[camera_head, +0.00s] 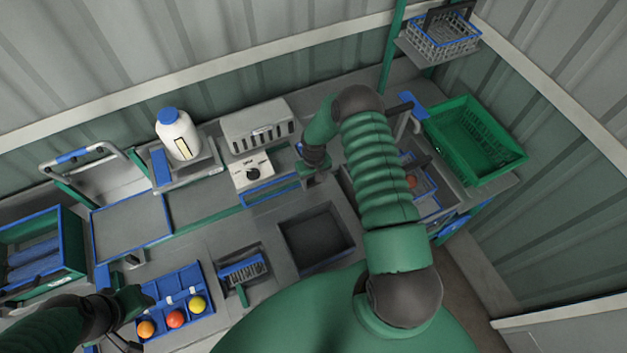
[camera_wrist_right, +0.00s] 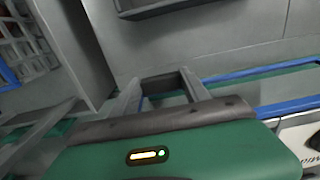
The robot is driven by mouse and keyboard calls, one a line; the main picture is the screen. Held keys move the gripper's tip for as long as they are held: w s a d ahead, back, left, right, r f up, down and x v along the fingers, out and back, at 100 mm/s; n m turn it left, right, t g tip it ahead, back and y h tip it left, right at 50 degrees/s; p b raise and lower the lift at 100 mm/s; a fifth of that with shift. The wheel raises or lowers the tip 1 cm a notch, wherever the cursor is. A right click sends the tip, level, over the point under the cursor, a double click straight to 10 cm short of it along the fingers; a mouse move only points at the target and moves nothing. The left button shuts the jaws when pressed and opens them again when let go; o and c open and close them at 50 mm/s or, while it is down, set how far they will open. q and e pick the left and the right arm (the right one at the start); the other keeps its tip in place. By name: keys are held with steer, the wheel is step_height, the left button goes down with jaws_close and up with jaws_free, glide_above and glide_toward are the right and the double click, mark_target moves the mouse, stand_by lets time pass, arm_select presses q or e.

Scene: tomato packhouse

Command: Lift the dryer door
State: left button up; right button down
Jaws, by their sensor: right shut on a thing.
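My right gripper (camera_head: 315,180) reaches down at the middle of the bench, beside the right end of a blue-edged frame (camera_head: 268,190). In the right wrist view its fingers (camera_wrist_right: 163,92) are closed around a dark grey part between them. It looks like part of the dryer door, but the gripper hides most of it and I cannot tell how far it is raised. My left gripper (camera_head: 128,300) is at the lower left, by a blue tray (camera_head: 183,275); its jaws are not clear.
The tray holds orange, red and yellow fruit. A white vented box (camera_head: 258,125), a dial box (camera_head: 253,172) and a white bottle (camera_head: 178,135) stand behind. A dark recess (camera_head: 316,238) lies in front. A green crate (camera_head: 475,140) stands at right.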

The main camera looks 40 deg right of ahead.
steer(key=shift+s+f+g+b, duration=0.15)
steer(key=shift+g+b, duration=0.15)
steer(key=shift+b, duration=0.45)
steer(key=r+g+b, duration=0.1)
steer(key=g+b, duration=0.1)
steer(key=b, duration=0.2)
steer(key=s+r+g+y+b, duration=0.1)
steer(key=g+b, duration=0.1)
steer(key=b, duration=0.2)
steer(key=s+r+g+b, duration=0.1)
steer(key=g+b, duration=0.1)
steer(key=b, duration=0.3)
steer(key=shift+s+a+r+y, duration=0.1)
steer(key=shift+s+a+y, duration=0.15)
steer(key=shift+a+y, duration=0.05)
steer(key=c, duration=0.9)
jaws_free()
steer(key=o, duration=0.4)
